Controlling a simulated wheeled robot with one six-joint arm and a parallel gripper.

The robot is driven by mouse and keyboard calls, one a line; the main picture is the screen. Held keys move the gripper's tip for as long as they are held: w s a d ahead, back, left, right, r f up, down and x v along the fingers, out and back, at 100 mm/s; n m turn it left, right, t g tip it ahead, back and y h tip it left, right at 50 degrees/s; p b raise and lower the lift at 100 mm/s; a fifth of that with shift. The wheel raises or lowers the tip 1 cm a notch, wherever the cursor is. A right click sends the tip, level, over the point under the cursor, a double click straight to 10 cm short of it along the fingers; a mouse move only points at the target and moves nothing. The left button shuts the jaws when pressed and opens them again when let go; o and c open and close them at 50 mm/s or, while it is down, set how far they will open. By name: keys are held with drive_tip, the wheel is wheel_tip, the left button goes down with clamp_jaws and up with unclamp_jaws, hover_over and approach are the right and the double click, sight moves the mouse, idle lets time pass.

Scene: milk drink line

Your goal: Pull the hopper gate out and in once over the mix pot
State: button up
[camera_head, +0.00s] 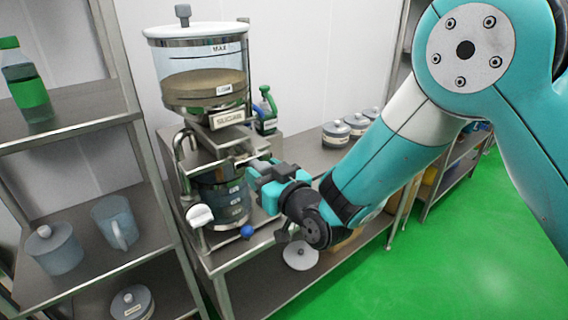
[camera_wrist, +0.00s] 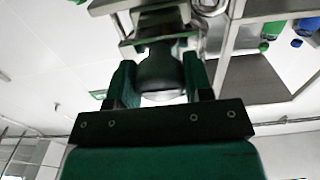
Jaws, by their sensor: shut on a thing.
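The hopper (camera_head: 203,80) is a clear cylinder with a MAX mark and a SUGAR label, partly filled with brown grains. Below it sits the mix pot (camera_head: 222,200), a dark glassy vessel in a metal frame. My gripper (camera_head: 258,172) is at the right side of the frame, between hopper and pot. In the wrist view, my gripper's two dark green fingers (camera_wrist: 160,88) stand on either side of a dark grey rounded knob (camera_wrist: 161,70), the hopper gate's handle, and are shut on it. How far the gate stands out is hard to tell.
A green-handled bottle (camera_head: 266,110) stands behind the hopper. Several lidded grey pots (camera_head: 336,134) stand on the steel bench to the right. A left shelf holds a green bottle (camera_head: 28,85), a jug (camera_head: 115,222) and a lidded pot (camera_head: 54,248). Green floor (camera_head: 440,250) is open at right.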

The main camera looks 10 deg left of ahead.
drive_tip(key=shift+s+d+f, duration=0.1)
drive_tip(key=o, duration=1.3)
drive_tip(key=shift+s+d, duration=0.1)
drive_tip(key=shift+d, duration=0.05)
drive_tip(key=shift+b+v, duration=8.65)
drive_tip(key=shift+b, duration=1.6)
